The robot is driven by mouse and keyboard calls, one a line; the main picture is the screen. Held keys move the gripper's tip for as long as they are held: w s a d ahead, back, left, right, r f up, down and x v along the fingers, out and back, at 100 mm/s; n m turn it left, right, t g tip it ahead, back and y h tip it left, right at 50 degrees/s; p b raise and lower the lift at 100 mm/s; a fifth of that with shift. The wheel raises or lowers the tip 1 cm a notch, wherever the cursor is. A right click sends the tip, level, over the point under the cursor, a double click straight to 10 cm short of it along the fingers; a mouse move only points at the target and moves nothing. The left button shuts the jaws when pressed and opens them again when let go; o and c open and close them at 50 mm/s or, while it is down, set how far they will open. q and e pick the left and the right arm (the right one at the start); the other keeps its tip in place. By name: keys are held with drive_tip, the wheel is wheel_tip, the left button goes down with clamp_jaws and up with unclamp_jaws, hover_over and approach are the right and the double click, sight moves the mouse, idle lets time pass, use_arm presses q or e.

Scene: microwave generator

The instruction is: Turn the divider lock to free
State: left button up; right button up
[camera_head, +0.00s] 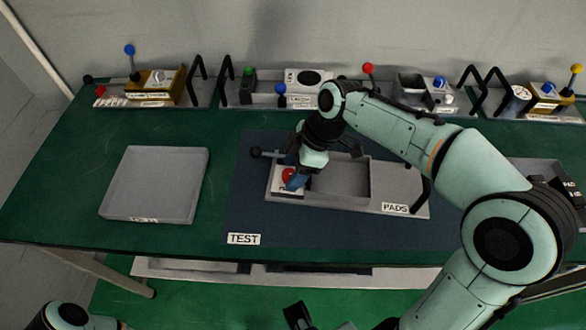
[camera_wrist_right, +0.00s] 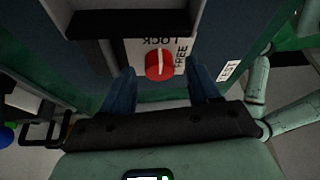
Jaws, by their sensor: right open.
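The divider lock is a round red knob (camera_head: 287,174) on a white plate at the left end of the grey PADS fixture (camera_head: 400,186). In the right wrist view the red knob (camera_wrist_right: 159,66) has a white pointer line, roughly upright in the picture, toward the LOCK lettering. The FREE lettering (camera_wrist_right: 181,57) is at its right. My right gripper (camera_head: 291,180) is over the knob. Its blue fingers (camera_wrist_right: 161,72) are open, one on each side of the knob in the picture; no contact is clear.
The fixture has a grey open compartment (camera_head: 340,179) and a black-knobbed lever (camera_head: 256,152) at its left. It sits on a dark blue TEST mat (camera_head: 250,215). An empty grey tray (camera_head: 153,184) lies left. Several modules with levers and black handles line the back.

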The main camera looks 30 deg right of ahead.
drive_tip(key=shift+a+f, duration=0.1)
drive_tip(key=shift+f, duration=0.15)
drive_tip(key=c, duration=1.1)
drive_tip(key=shift+o, duration=0.3)
